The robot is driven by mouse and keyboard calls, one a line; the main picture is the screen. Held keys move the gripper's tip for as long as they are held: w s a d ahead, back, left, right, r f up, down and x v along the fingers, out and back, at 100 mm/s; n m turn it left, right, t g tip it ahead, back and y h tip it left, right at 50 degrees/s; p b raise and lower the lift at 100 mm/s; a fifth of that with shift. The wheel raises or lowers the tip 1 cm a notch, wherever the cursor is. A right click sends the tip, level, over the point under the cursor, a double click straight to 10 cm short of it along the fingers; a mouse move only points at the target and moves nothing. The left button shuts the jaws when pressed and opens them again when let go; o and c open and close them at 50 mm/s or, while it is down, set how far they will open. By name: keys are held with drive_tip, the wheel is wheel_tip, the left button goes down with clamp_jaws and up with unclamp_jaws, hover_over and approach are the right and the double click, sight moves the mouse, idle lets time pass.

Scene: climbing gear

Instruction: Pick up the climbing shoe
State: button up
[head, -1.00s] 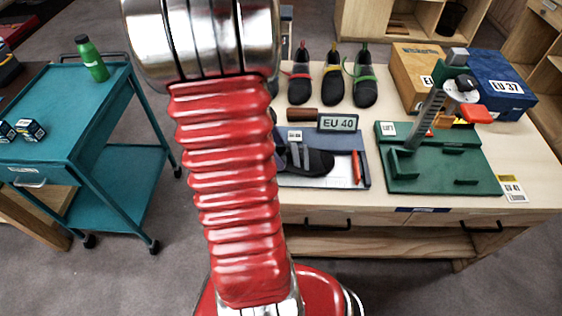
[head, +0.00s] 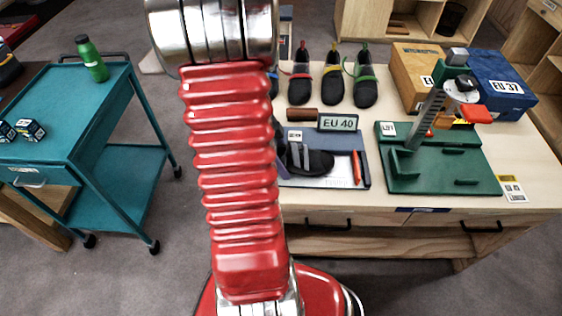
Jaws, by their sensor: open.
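A dark climbing shoe with grey straps (head: 318,160) lies on a blue-grey tray (head: 364,150) on the wooden table, beside an "EU 40" sign (head: 338,122). Three more dark shoes stand in a row behind it: one with red trim (head: 301,88), one with yellow trim (head: 333,88) and one with green trim (head: 365,90). My red arm and its metal joint cross the view left of the tray and hide its left part. My gripper is not in view, so its place relative to the shoes does not show.
A green measuring device (head: 440,165) stands right of the tray. An orange box (head: 412,72) and a blue box (head: 503,85) are behind it. A teal cart (head: 70,110) with a green bottle (head: 92,60) stands at the left, with open floor between cart and table.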

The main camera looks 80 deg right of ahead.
drive_tip(key=shift+c, duration=0.5)
drive_tip(key=c, duration=1)
drive_tip(key=shift+r, duration=0.1)
wheel_tip(320, 180, up, 10)
drive_tip(key=shift+f, duration=0.1)
